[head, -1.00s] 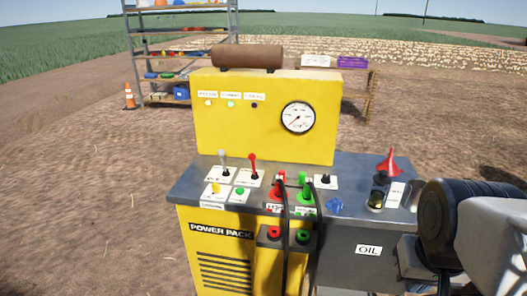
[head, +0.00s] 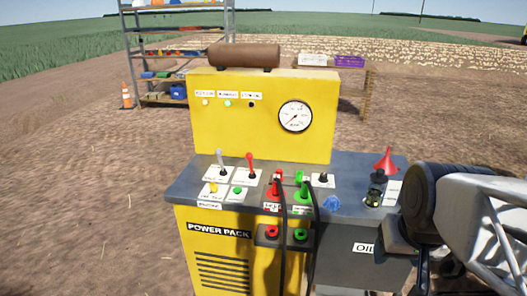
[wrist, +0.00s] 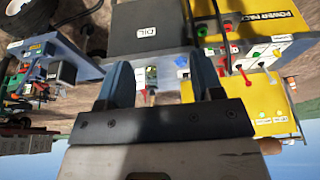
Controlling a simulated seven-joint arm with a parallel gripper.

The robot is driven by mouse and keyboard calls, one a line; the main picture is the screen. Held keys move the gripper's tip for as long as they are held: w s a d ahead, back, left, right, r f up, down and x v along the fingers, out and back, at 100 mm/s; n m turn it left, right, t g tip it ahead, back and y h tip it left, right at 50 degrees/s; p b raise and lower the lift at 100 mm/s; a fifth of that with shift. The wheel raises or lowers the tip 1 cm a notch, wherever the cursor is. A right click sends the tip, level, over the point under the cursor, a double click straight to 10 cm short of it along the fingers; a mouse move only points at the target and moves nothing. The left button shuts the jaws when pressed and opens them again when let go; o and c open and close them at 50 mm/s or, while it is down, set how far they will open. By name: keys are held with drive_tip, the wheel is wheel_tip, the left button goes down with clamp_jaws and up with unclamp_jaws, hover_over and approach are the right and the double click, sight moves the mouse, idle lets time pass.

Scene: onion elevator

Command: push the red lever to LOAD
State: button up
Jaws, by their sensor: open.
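The red lever (head: 250,161) stands nearly upright on a white label plate on the grey top of the power pack (head: 180,190), just right of a grey-knobbed lever. The label text is too small to read. My gripper (wrist: 160,82) shows in the wrist view with its two fingers apart and nothing between them. That view is upside down, and the power pack's control top lies beyond the fingers to the right. In the head view my arm is at the right edge, well to the right of the red lever and apart from it.
Red (head: 276,184) and green (head: 302,186) valve handles with black hoses stand right of the lever. A yellow panel (head: 255,140) with a gauge (head: 295,116) rises behind. A red funnel (head: 386,161) and a blue knob (head: 332,202) are on the right. Space above the levers is clear.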

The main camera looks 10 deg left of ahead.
drive_tip(key=w+a+f+n+t+y, duration=0.1)
drive_tip(key=w+a+t, duration=0.1)
drive_tip(key=w+a, duration=0.65)
drive_tip(key=w+a+f+n+t+y, duration=0.1)
drive_tip(key=w+a+t, duration=0.25)
drive_tip(key=w, duration=1.05)
drive_tip(key=w+a+f+n+t+y, duration=0.15)
drive_tip(key=w+a, duration=0.45)
drive_tip(key=w, duration=0.6)
drive_tip(key=t+h, duration=0.2)
drive_tip(key=t, duration=0.5)
approach(249, 158)
drive_tip(key=w, duration=0.4)
drive_tip(key=shift+a+f+n+y, duration=0.15)
drive_tip(key=shift+f+n+y, duration=0.1)
drive_tip(key=shift+w, duration=0.1)
drive_tip(key=shift+w+a, duration=0.2)
drive_tip(key=shift+w, duration=1.65)
drive_tip(key=shift+w+a, duration=0.25)
drive_tip(key=shift+w, duration=1.6)
drive_tip(key=shift+c, duration=0.2)
